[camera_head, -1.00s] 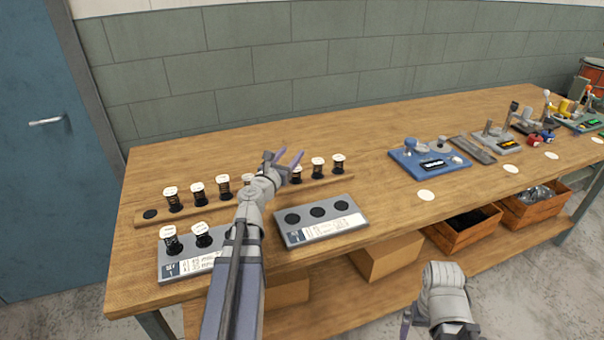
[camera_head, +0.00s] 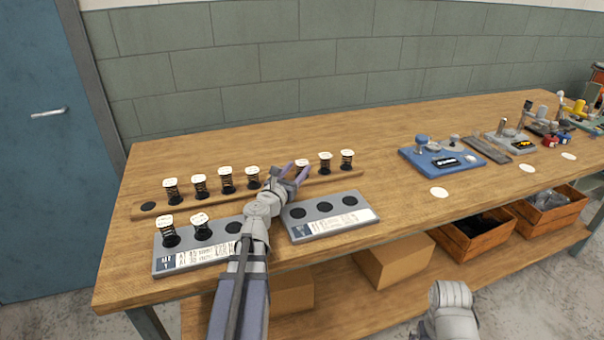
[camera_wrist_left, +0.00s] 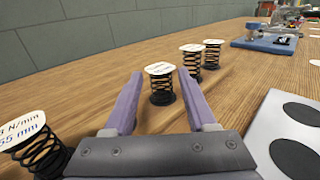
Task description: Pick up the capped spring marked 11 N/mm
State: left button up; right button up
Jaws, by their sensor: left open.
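Several capped springs, black coils with white caps, stand in a row on a wooden strip (camera_head: 330,179) on the bench. My left gripper (camera_head: 297,171) is open and empty at this row, low over the bench. In the left wrist view one capped spring (camera_wrist_left: 161,86) stands ahead between its two fingers, apart from both; its cap print is too small to read. That spring's cap (camera_head: 302,162) shows just behind the fingers in the head view. A nearer spring (camera_wrist_left: 38,150) at left has a cap reading "N/mm" and "55 mm", first digits cut off. No 11 N/mm mark is legible.
A grey plate (camera_head: 163,262) at left holds two capped springs; another grey plate (camera_head: 303,229) has three empty dark spots. A blue fixture (camera_head: 432,164) stands to the right. Wooden crates sit below.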

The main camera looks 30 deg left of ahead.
aim_at(304, 161)
pick_arm(q)
jog(key=w, duration=0.5)
jog(key=w+a, duration=0.1)
jog(key=w, duration=0.1)
jog(key=shift+w, duration=0.2)
jog(key=shift+d, duration=0.1)
grip_shut()
